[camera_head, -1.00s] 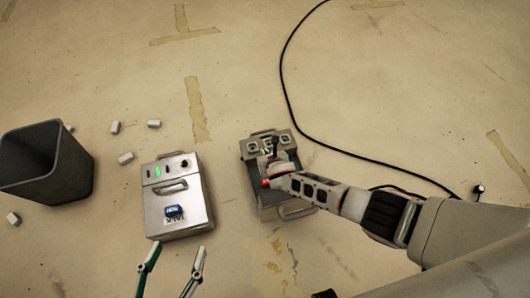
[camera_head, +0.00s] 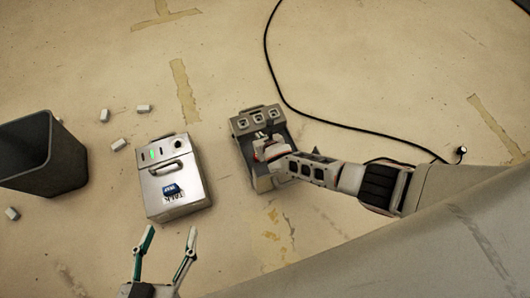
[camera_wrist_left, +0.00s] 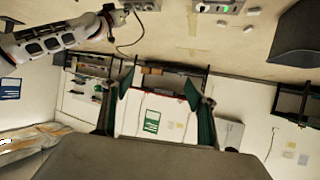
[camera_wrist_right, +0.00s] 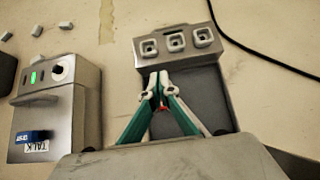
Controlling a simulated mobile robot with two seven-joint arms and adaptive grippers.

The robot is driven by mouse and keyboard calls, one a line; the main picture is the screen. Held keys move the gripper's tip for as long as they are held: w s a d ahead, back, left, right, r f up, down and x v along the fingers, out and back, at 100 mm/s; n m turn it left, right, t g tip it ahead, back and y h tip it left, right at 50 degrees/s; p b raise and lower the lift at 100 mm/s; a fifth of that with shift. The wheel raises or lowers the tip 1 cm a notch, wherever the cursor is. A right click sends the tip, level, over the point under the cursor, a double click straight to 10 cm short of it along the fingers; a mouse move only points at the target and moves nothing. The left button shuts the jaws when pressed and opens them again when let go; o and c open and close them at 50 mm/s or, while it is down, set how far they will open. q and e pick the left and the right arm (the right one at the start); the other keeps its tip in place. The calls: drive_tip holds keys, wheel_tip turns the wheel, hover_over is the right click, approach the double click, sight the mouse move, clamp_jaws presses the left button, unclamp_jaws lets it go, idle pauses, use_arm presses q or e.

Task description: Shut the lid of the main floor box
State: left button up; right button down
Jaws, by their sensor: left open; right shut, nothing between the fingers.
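A grey metal floor box (camera_head: 240,125) with a panel of three sockets at its far end stands in the middle of the head view. Its dark grey, flat area (camera_wrist_right: 205,90) shows in the right wrist view below the sockets. I cannot tell for sure how its lid stands. My right gripper (camera_head: 270,138) is shut and empty over this box; its fingertips (camera_wrist_right: 158,82) are together just below the socket panel, and contact is unclear. My left gripper (camera_head: 170,232) is open and empty, nearer than the silver box; its fingers (camera_wrist_left: 158,88) are spread in the left wrist view.
A silver box (camera_head: 160,198) with a green light, handle and TALK label stands left of the socket box. A dark bin (camera_head: 50,160) is further left, with several small white blocks near it. A black cable (camera_head: 285,95) curves over the floor behind.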

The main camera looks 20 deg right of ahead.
use_arm(q)
drive_tip(key=shift+m+g+y, duration=0.6)
drive_tip(key=shift+y, duration=0.2)
drive_tip(key=shift+s+a+f+p, duration=0.35)
drive_tip(key=shift+a+f+p, duration=0.15)
drive_tip(key=shift+a+p, duration=0.3)
drive_tip(key=shift+s+a+f+p, duration=0.35)
drive_tip(key=shift+a+f+p, duration=0.15)
drive_tip(key=shift+a+p, duration=0.3)
drive_tip(key=shift+s+a+f+p, duration=0.35)
drive_tip(key=shift+a+f+p, duration=0.15)
drive_tip(key=shift+a+p, duration=0.25)
use_arm(e)
drive_tip(key=s+f+v, duration=0.1)
drive_tip(key=v, duration=0.8)
drive_tip(key=shift+s+f, duration=0.25)
drive_tip(key=shift+f, duration=0.05)
